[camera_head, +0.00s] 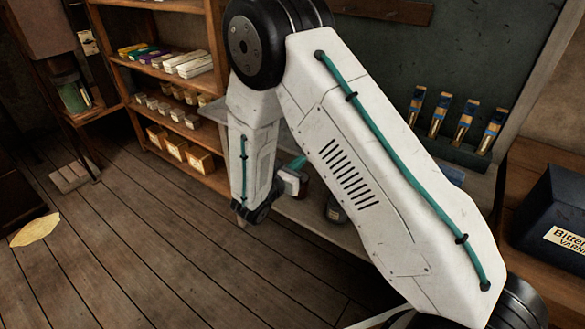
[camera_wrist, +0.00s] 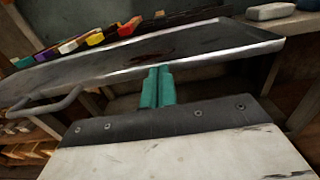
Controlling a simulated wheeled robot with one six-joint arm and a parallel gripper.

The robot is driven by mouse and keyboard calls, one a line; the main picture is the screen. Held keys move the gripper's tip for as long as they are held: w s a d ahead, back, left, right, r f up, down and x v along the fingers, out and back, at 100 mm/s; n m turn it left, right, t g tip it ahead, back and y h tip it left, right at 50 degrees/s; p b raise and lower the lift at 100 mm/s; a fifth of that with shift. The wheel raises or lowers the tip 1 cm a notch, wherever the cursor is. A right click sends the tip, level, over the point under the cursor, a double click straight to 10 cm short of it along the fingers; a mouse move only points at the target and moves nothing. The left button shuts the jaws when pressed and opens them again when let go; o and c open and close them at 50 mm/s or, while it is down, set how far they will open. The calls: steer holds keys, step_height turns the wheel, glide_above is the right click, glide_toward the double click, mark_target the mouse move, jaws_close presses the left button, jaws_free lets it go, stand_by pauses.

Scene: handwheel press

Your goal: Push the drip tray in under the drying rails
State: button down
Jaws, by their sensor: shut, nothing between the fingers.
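The drip tray (camera_wrist: 200,47) is a shallow dark metal tray with a bright worn rim, across the upper wrist view. A grey bar handle (camera_wrist: 45,105) sticks out from its near side at the left. My gripper (camera_wrist: 158,70) has its teal fingers pressed together, with nothing between them. The fingertips are at the tray's near rim, right of the handle; I cannot tell whether they touch it. In the head view my arm hides most of the tray area, and only a bit of teal shows of the gripper (camera_head: 297,163). I cannot make out the drying rails.
Several coloured blocks (camera_wrist: 100,35) line the tray's far side, and a pale block (camera_wrist: 270,12) sits at the back right. In the head view, a stocked wooden shelf (camera_head: 165,90) stands behind, brushes (camera_head: 440,113) stand right, and a black box (camera_head: 550,215) is far right. Floor at left is mostly clear.

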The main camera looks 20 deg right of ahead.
steer(key=shift+d, duration=0.15)
steer(key=x, duration=0.8)
steer(key=shift+w+d, duration=0.15)
steer(key=shift+w, duration=0.05)
steer(key=shift+s, duration=0.1)
